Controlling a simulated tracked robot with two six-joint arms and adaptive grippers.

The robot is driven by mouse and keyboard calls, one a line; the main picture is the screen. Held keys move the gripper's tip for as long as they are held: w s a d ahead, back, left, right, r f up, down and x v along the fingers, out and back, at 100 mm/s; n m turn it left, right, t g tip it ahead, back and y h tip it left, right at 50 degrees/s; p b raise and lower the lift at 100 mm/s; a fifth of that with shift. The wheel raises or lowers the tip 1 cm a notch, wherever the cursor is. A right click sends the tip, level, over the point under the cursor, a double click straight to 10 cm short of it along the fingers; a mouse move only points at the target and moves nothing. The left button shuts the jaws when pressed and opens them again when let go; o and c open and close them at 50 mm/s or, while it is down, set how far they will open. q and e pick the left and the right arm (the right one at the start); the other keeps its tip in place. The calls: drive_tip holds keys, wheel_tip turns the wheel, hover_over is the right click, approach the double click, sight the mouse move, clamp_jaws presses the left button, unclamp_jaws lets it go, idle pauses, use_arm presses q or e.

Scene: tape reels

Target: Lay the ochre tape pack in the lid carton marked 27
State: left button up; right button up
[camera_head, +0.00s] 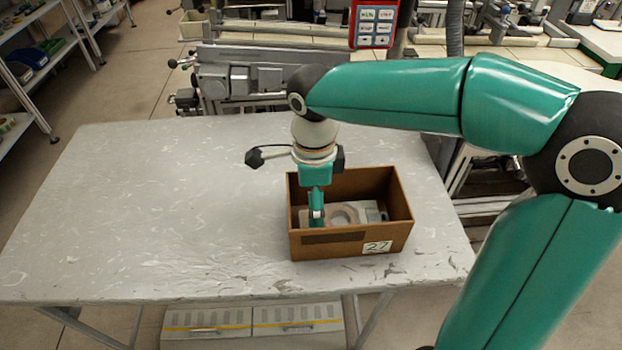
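The brown open carton (349,245) stands on the right front part of the table, with a white label reading 27 on its front wall. My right gripper (316,219) points down inside the carton near its left wall. Its fingertips are small and partly hidden by the front wall, so I cannot tell whether it is open or shut. A dull grey-tan piece with a round ring shape (343,216) lies in the carton beside the gripper. I cannot tell whether it is the ochre tape pack; nothing clearly ochre shows. My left gripper is not in view.
The grey, worn table (150,210) is bare to the left of the carton. Grey machinery (240,80) stands behind the table. A red panel (374,22) is at the top. Shelves (35,60) stand at the far left.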

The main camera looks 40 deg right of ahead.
wheel_tip(320, 180, up, 5)
drive_tip(key=shift+r, duration=0.1)
idle(0.6)
